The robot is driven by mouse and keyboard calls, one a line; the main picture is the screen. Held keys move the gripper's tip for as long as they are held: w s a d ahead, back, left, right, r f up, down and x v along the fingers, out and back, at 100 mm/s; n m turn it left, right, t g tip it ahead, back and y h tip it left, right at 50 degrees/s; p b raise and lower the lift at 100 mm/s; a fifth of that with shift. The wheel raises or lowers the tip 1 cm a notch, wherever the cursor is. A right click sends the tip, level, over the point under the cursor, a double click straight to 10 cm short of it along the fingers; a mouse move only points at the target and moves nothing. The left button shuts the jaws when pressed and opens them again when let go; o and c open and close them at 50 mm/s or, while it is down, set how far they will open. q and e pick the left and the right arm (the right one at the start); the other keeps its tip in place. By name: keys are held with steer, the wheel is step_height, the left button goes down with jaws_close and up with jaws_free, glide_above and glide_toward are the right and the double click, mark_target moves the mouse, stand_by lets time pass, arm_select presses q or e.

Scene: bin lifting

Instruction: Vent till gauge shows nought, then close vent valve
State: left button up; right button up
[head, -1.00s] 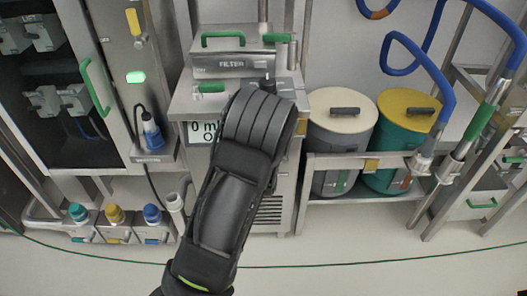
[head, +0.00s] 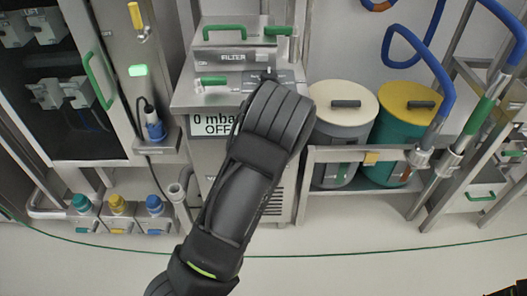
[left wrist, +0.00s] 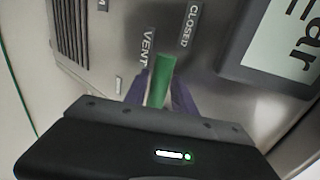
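The vent valve's green lever (left wrist: 164,66) is in the left wrist view, near the labels VENT and CLOSED. My left gripper (left wrist: 159,82) has one purple finger on each side of the lever, close against it. The lever points up between the two labels; I cannot tell its exact setting. In the head view my left forearm covers this lever and the gripper.
The filter unit (head: 233,58) with green handles tops the cabinet. A cream-lidded drum (head: 341,100) and a yellow-lidded drum (head: 408,102) stand in a rack to the right. Blue hoses hang above. A green line (head: 350,254) crosses the clear floor in front.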

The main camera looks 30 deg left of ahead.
arm_select(q)
steer(key=p+v, duration=0.1)
steer(key=v, duration=0.6)
steer(key=shift+s+d+r, duration=0.2)
steer(key=shift+s+r, duration=0.05)
stand_by(0.4)
steer(key=s+d+f+n+g+h+p, duration=0.1)
steer(key=s+d+f+n+g+h, duration=0.2)
steer(key=s+d+f, duration=0.4)
steer(key=s+d+f+n+g+h+p, duration=0.1)
steer(key=s+d+f+n+h, duration=0.35)
steer(key=d, duration=0.55)
steer(key=s+d+f+n+g+h+p, duration=0.2)
steer(key=s+d+n+g+h+p, duration=0.1)
steer(key=s+d, duration=1)
steer(key=shift+s+n+g, duration=0.25)
steer(key=shift+n+g, duration=0.45)
steer(key=shift+n, duration=0.45)
